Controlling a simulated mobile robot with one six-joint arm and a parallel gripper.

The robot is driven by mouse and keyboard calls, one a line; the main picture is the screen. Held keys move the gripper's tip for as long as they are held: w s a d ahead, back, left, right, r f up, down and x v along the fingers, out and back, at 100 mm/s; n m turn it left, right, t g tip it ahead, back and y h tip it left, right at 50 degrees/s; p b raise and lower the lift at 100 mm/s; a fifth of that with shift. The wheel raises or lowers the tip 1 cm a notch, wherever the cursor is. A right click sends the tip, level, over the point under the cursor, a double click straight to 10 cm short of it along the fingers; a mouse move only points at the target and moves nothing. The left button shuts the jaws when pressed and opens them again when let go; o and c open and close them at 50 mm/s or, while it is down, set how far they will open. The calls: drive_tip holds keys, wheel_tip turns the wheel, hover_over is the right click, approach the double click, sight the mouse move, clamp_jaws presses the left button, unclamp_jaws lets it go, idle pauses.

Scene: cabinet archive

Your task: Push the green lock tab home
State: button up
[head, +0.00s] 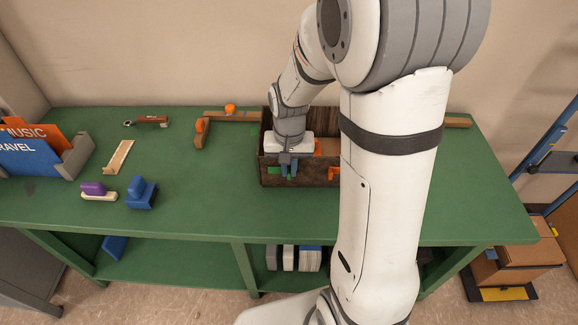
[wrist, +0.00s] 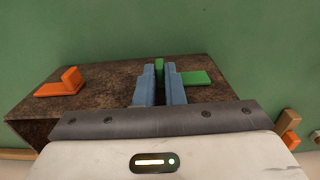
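The green lock tab (wrist: 195,78) is on the near face of a dark brown box (wrist: 105,75), with a flat part and an upright knob. In the head view it shows as a small green patch (head: 273,170) at the front of the box (head: 320,176). My gripper (wrist: 160,72) has its two blue-grey fingers on either side of the knob, with almost no gap. It appears shut on the knob; exact contact is hard to see. The head view shows the gripper (head: 289,168) pointing down at the box front. The right finger hides part of the tab.
An orange tab (wrist: 60,86) sits on the same box face, apart from my gripper. My arm hides the box's right side in the head view. Orange-ended wooden pieces (head: 201,130), a purple-handled tool (head: 97,190) and a blue block (head: 141,193) lie left on the green bench (head: 190,220).

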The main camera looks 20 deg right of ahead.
drive_tip(key=shift+w+a, duration=0.2)
drive_tip(key=shift+a, duration=0.45)
drive_tip(key=shift+w+a, duration=0.15)
drive_tip(key=shift+a, duration=0.5)
clamp_jaws()
drive_tip(key=o, duration=0.6)
unclamp_jaws()
wheel_tip(320, 180, up, 5)
drive_tip(key=p, duration=0.4)
drive_tip(key=shift+a, duration=0.1)
wheel_tip(320, 180, up, 8)
drive_tip(key=s+d+r+n+t, duration=0.1)
drive_tip(key=s+r, duration=0.1)
drive_tip(key=s, duration=0.5)
drive_tip(key=s+d+r+n+t, duration=0.1)
drive_tip(key=s+d+r+n, duration=0.1)
drive_tip(key=s, duration=0.5)
drive_tip(key=shift+s+t+p, duration=0.3)
drive_tip(key=shift+s+p, duration=0.05)
drive_tip(key=shift+p, duration=0.05)
